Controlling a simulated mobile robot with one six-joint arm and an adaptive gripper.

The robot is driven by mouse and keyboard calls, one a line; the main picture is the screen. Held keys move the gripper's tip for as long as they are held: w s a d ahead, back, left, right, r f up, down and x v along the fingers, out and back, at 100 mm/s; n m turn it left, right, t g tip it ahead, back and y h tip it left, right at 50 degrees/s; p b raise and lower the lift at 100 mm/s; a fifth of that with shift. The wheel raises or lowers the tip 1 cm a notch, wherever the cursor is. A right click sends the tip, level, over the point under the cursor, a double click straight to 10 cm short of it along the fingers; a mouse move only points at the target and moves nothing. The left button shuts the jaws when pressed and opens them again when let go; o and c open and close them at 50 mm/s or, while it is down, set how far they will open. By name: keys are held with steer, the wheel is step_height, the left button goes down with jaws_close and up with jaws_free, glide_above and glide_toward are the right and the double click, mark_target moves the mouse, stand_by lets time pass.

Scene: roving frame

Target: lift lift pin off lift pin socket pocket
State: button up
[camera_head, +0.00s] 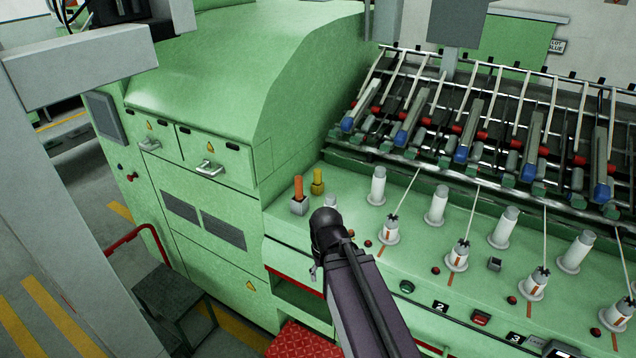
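An orange pin (298,187) stands upright in a small grey square block (299,206) on the green machine deck, left of centre. I take these to be the lift pin and its socket pocket. A yellow-brass pin or fitting (318,182) stands just right of and behind it. The dark end of my arm (326,228) is in front and to the right of the block, apart from the pin in the picture. My gripper's fingers cannot be made out there, so its opening and any contents are hidden.
The green deck (345,187) carries several white bobbins (378,185) and threaded spools (459,256) to the right. A tall green cabinet (210,170) rises at the left. A spinning rack (480,120) spans the back. A red railing (140,232) stands lower left.

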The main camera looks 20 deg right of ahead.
steer(key=shift+f, duration=0.1)
stand_by(0.3)
step_height(320, 180, down, 9)
steer(key=b, duration=0.9)
steer(key=shift+r, duration=0.2)
